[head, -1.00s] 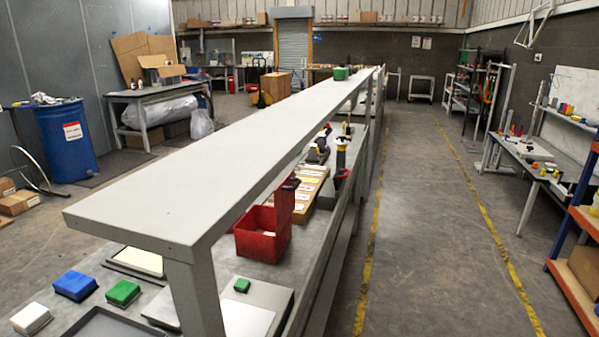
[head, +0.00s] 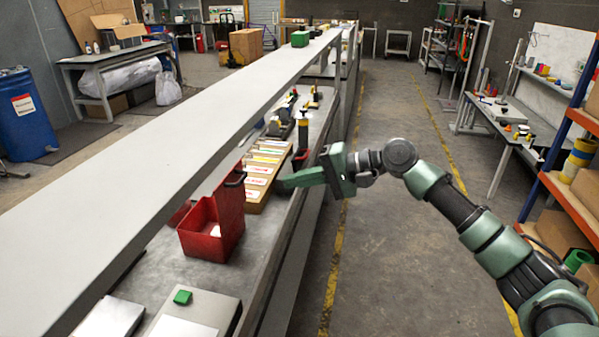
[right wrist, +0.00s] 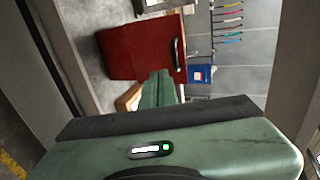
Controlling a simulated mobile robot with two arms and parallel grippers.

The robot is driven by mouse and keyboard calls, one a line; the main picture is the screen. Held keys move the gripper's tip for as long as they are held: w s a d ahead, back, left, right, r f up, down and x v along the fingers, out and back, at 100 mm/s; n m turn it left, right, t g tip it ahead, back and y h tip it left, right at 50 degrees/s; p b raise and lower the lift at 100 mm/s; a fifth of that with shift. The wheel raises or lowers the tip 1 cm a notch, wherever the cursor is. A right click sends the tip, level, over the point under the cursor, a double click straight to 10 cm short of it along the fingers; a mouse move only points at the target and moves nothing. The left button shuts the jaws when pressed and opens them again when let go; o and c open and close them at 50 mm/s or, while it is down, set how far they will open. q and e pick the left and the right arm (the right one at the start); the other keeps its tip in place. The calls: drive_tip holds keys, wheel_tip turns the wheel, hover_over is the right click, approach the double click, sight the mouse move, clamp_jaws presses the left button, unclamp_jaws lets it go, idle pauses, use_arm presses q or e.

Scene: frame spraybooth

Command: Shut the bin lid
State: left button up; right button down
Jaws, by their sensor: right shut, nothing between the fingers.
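The red bin (head: 204,236) stands on the grey bench under the long shelf, its top open. Its red lid (head: 230,204) stands upright at the bin's right side, with a black handle (head: 236,179) at the top. My right gripper (head: 279,186) is shut and empty, to the right of the lid and pointing toward it, with a visible gap in the head view. In the right wrist view the lid's red face (right wrist: 143,50) lies just beyond the shut fingers (right wrist: 158,78). My left gripper is not in view.
The long grey shelf (head: 130,160) overhangs the bench on the left. A wooden tray with labelled compartments (head: 262,163) sits behind the bin. The aisle to the right is clear floor.

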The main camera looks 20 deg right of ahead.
drive_tip(key=r+p+x, duration=0.1)
drive_tip(key=p+x, duration=0.2)
drive_tip(key=x, duration=0.6)
drive_tip(key=shift+w+a+r, duration=0.25)
drive_tip(key=shift+w, duration=0.25)
drive_tip(key=shift+r, duration=0.1)
